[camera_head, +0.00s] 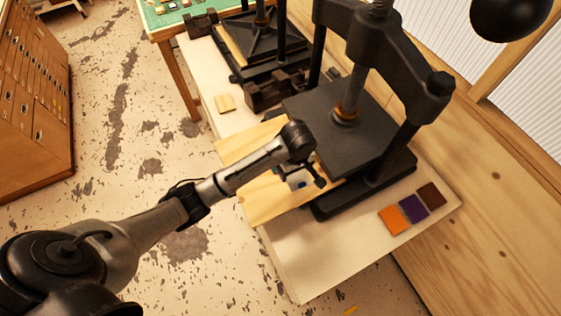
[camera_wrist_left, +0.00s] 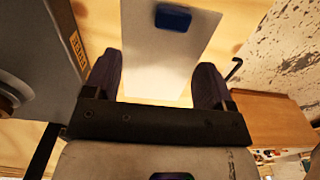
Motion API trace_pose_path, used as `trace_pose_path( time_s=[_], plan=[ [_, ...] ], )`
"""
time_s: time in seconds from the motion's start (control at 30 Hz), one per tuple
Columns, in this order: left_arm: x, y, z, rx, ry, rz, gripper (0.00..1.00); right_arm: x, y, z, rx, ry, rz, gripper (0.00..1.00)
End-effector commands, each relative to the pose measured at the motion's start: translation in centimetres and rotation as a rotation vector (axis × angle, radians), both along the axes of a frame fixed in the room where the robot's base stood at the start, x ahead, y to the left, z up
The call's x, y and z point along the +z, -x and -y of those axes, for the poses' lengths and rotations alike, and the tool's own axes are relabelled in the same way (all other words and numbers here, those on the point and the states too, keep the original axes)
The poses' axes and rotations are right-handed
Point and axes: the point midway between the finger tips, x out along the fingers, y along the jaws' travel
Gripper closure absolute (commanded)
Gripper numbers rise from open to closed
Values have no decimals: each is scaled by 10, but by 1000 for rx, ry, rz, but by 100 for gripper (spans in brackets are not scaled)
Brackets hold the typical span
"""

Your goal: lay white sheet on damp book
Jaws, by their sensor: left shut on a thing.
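My left gripper (camera_head: 306,182) is over the light wooden board at the front left of the black press. In the left wrist view, its two dark fingers (camera_wrist_left: 157,88) sit at either side of a white sheet (camera_wrist_left: 150,55) and are shut on it. A small blue block (camera_wrist_left: 172,17) shows on the sheet's far part. In the head view, a bit of blue (camera_head: 299,185) shows beside the gripper, and the sheet is mostly hidden by the arm. I cannot make out a damp book. My right gripper is not in view.
The black press (camera_head: 340,125) stands close to the gripper, with a second press (camera_head: 262,45) behind. Orange (camera_head: 393,220), purple (camera_head: 413,208) and brown (camera_head: 432,195) squares lie on the pale bench (camera_head: 310,262). The bench's front corner is clear.

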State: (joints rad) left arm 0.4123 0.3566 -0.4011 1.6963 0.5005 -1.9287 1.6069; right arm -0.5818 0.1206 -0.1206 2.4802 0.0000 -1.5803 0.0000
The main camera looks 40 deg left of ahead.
Motion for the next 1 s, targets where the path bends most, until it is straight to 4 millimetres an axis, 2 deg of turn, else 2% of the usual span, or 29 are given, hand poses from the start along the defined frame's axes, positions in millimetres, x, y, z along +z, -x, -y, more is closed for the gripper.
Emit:
trace_pose_path(
  time_s=[0.3,0.5,0.7,0.83,1.0],
  plan=[
    [-35,-24,-55,19,-2,-4,45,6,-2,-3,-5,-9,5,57],
    [-56,-37,-86,18,-1,-2,45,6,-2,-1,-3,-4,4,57],
    [-66,-44,-100,15,1,-1,45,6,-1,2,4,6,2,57],
    [-70,-45,-102,14,1,-1,45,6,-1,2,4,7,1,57],
    [-91,-44,-102,15,1,-3,45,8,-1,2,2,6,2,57]
  ],
)
